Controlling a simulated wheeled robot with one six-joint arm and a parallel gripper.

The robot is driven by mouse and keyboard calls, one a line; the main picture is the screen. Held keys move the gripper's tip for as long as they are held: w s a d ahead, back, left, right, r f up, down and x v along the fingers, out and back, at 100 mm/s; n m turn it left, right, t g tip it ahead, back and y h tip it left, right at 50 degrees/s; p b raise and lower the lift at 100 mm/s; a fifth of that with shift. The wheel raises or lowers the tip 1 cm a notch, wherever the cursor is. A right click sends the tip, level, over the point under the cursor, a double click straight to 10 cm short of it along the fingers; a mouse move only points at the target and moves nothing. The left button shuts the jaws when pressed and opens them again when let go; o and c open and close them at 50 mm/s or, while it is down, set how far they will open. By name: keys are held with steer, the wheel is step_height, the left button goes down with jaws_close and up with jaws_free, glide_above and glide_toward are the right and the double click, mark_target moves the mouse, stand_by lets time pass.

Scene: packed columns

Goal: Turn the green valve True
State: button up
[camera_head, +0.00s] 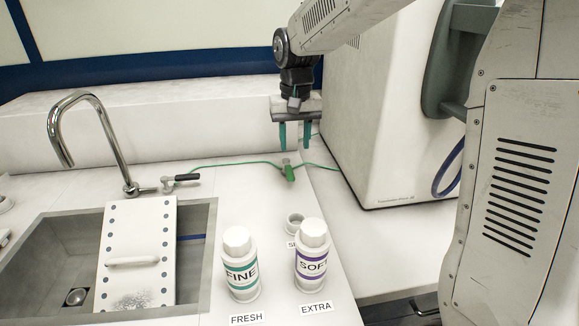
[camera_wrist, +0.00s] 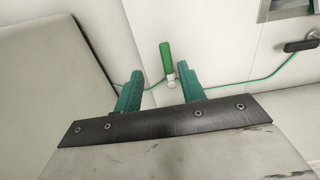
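The green valve (camera_head: 288,171) sits on the counter behind the bottles, on a thin green hose. In the wrist view the green valve handle (camera_wrist: 166,57) points away from my gripper, with its metal body just beyond and between the fingertips. My gripper (camera_head: 295,146) hangs above and behind the valve with its two teal fingers pointing down. The fingers are apart with nothing between them. In the wrist view my gripper (camera_wrist: 160,82) is also open. I cannot tell the exact height gap between fingertips and valve.
A black-handled valve (camera_head: 182,178) stands left along the hose, near the chrome faucet (camera_head: 100,140). The sink (camera_head: 45,250) holds a white board (camera_head: 137,235). A FINE bottle (camera_head: 240,265) and a SOFT bottle (camera_head: 312,256) stand in front. A large white machine (camera_head: 385,110) is at right.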

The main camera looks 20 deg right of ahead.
mark_target(290, 172)
steer(key=shift+w+a+f, duration=0.15)
steer(key=shift+w+f, duration=0.6)
steer(key=shift+w, duration=0.35)
steer(key=shift+w+f, duration=0.1)
steer(key=shift+f, duration=0.2)
step_height(290, 172, down, 7)
steer(key=shift+f, duration=0.15)
jaws_close()
